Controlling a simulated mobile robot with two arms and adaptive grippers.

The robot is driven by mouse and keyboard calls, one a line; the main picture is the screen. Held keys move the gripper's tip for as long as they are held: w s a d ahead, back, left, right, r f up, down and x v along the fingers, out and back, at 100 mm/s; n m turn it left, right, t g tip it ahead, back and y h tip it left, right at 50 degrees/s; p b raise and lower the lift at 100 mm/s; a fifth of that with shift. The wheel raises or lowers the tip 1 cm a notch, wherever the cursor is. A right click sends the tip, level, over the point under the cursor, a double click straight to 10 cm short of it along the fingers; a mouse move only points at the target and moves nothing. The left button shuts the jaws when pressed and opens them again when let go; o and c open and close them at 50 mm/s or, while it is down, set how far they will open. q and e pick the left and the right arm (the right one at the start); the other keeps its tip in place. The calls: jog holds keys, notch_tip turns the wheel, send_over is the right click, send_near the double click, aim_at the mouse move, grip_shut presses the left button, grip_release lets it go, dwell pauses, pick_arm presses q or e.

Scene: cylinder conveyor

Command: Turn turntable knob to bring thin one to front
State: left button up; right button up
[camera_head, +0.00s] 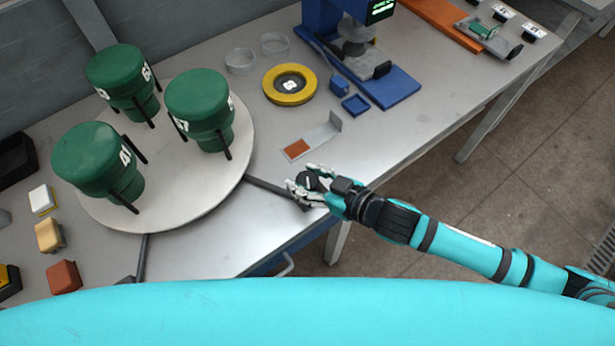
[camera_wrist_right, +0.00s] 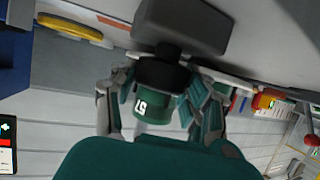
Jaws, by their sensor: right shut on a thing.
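The round pale turntable (camera_head: 185,200) stands at the left of the table. It carries three green capped cylinders: one at the back left (camera_head: 115,70), one at the right (camera_head: 198,93), one at the front left (camera_head: 90,158). I cannot tell surely which is thinnest. The dark knob (camera_head: 308,181) is at the table's front edge, at the end of a dark bar from the turntable. My right gripper (camera_head: 305,183) is shut around the knob. In the right wrist view its fingers (camera_wrist_right: 160,108) stand on either side of a dark round part. My left gripper is not in view.
A yellow ring (camera_head: 290,84), clear round dishes (camera_head: 240,61) and a small metal bracket (camera_head: 314,141) lie right of the turntable. A blue machine (camera_head: 385,88) stands behind. Small white, tan and red blocks (camera_head: 63,277) lie at the left front.

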jog(key=shift+w+r+n+g+y+p, duration=0.2)
jog(key=shift+n+g+y+p, duration=0.1)
jog(key=shift+n+g+p, duration=0.4)
jog(key=shift+n+g+y+p, duration=0.3)
jog(key=shift+n+g+p, duration=0.2)
jog(key=shift+n+g+y+p, duration=0.35)
jog(key=shift+n+g+y, duration=0.05)
jog(key=shift+n+g, duration=0.5)
jog(key=shift+f+n+g+y, duration=0.1)
jog(key=shift+n+g+y, duration=0.2)
jog(key=shift+n+g, duration=0.5)
jog(key=shift+s+g, duration=0.1)
jog(key=shift+g, duration=0.3)
jog(key=o, duration=1.1)
jog(key=shift+o, duration=0.2)
jog(key=shift+d, duration=0.1)
jog(key=v, duration=1.2)
jog(key=shift+f, duration=0.1)
